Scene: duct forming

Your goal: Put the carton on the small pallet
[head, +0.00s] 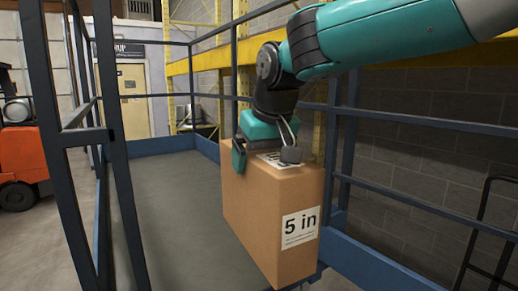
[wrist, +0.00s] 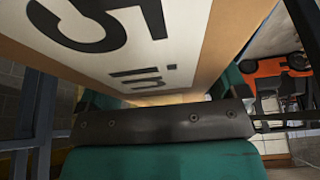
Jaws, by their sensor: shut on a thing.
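The carton (head: 250,210) is a tall brown box with a white "5 in" label on its front face and another label on top. My gripper (head: 265,152) is at the carton's top end and is shut on it, with one teal finger down its left side. In the wrist view the carton (wrist: 205,30) fills the upper middle, its "5 in" label close to the camera, between the teal fingers of my gripper (wrist: 160,100). The carton hangs upright or nearly so in the head view; its underside is hidden. I cannot make out a small pallet in either view.
A blue railed platform with a bare grey floor (head: 175,215) lies behind and left of the carton. Dark rail posts (head: 60,150) stand at the left. An orange forklift (head: 20,165) is beyond them. A grey block wall (head: 420,130) and yellow racking (head: 215,60) are behind.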

